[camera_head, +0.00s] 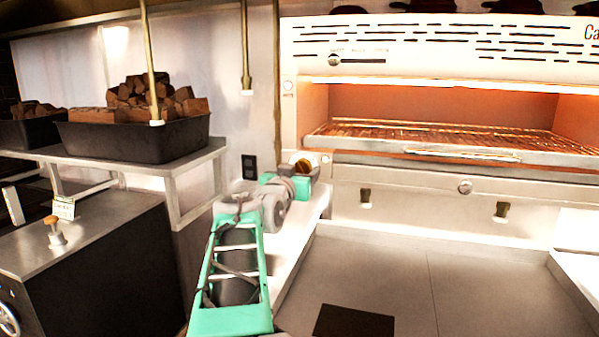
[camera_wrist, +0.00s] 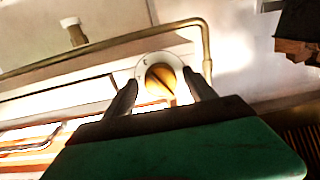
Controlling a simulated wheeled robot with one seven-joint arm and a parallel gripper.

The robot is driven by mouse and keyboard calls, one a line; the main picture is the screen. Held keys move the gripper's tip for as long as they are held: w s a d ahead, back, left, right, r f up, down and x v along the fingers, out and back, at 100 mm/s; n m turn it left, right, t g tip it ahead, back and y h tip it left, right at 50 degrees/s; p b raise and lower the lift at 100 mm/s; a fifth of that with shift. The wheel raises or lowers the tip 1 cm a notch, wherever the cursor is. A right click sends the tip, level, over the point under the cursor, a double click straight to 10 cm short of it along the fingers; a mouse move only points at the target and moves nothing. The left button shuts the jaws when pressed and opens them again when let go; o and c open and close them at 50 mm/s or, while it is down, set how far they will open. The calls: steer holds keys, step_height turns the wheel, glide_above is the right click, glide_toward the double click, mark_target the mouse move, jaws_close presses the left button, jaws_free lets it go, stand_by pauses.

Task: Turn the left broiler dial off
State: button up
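A brass-coloured round dial (camera_wrist: 161,79) on a white plate with a small mark sits between my fingertips in the wrist view. A dark pointer line runs aslant across its face. My gripper (camera_wrist: 159,84) has its two grey fingers apart, one on each side of the dial, with a small gap visible. In the head view my gripper (camera_head: 304,170) is at the broiler's (camera_head: 440,172) left edge, by a brass round part (camera_head: 302,164). The broiler front carries a left dark dial (camera_head: 365,196) and a right dark dial (camera_head: 502,210). Whether the dial between my fingers is the left one I cannot tell.
A brass pipe (camera_head: 277,75) runs down beside the broiler and curves close above my fingers in the wrist view (camera_wrist: 150,27). A black bin (camera_head: 135,140) of wood stands on a shelf at left. A pale counter (camera_head: 375,275) lies below the broiler.

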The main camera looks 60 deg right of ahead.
steer(key=c, duration=1.3)
